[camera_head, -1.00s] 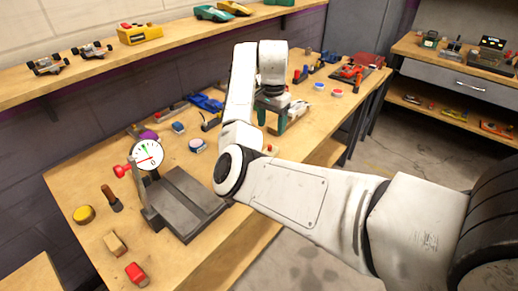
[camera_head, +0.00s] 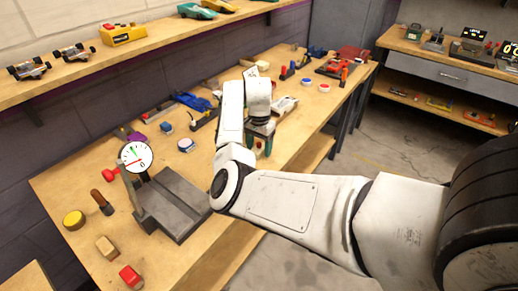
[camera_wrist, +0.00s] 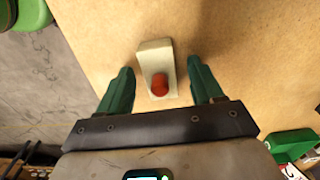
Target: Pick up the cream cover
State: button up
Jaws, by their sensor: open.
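A cream wedge-shaped piece with a red-brown round knob (camera_wrist: 155,58) lies on the wooden bench in the wrist view; it looks like the cream cover. My gripper (camera_wrist: 160,68) has its two green fingers apart, one on each side of the piece, with bare wood showing between each finger and it. The fingers are not touching it. In the head view my gripper (camera_head: 261,143) points down over the bench near its front edge, and the piece is mostly hidden there by the fingers.
A pale car-shaped body (camera_head: 285,104) lies behind my gripper. A grey metal fixture with a dial gauge (camera_head: 136,157) stands to the left. In the wrist view a green box (camera_wrist: 290,146) lies at the right and a green round thing (camera_wrist: 32,14) at the top left.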

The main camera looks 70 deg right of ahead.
jog(key=c, duration=1.1)
jog(key=shift+r, duration=0.15)
